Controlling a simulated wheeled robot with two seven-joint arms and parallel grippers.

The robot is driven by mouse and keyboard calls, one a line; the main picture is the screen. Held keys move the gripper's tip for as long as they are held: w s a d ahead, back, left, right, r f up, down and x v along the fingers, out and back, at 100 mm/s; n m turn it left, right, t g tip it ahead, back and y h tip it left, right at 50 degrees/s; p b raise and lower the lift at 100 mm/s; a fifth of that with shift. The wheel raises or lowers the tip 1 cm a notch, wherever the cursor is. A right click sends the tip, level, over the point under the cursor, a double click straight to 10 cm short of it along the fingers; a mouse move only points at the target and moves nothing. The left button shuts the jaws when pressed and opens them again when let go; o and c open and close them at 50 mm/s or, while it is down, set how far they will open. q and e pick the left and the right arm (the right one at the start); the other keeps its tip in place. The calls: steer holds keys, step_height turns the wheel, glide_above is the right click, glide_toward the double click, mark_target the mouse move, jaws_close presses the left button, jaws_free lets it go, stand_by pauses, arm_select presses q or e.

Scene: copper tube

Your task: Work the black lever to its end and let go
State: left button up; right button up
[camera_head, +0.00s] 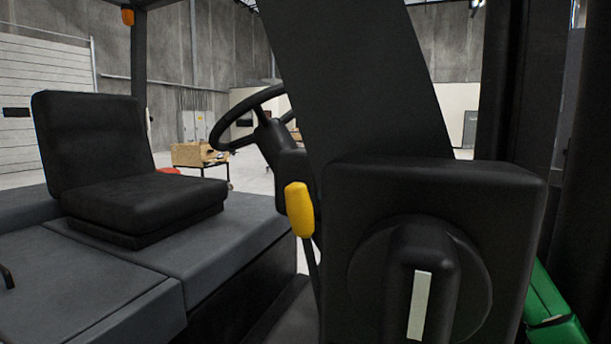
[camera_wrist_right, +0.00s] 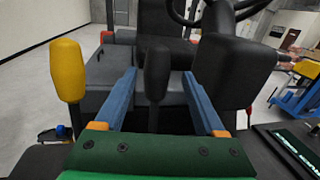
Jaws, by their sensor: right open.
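In the right wrist view, the black lever (camera_wrist_right: 157,72) stands upright with a rounded grip, on the near side of the seat. My right gripper (camera_wrist_right: 159,76) is open. Its two blue fingers reach forward on either side of the lever in the picture, with clear gaps between them and it. I cannot tell whether the lever is at the depth of the fingertips. In the head view, large dark shapes fill the middle and right, and neither the black lever nor my right fingers can be made out. My left gripper is in neither view.
A yellow-gripped lever (camera_head: 300,209) stands left of the black one and shows in the right wrist view (camera_wrist_right: 69,70). A dark block (camera_wrist_right: 226,70) is close on the right. Behind are the seat (camera_head: 140,195) and steering wheel (camera_head: 232,115).

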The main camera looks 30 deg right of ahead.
steer(key=p+x, duration=0.3)
steer(key=x, duration=0.4)
steer(key=shift+a+p, duration=0.15)
steer(key=shift+p, duration=0.15)
steer(key=shift+s, duration=0.2)
jaws_close()
stand_by(0.7)
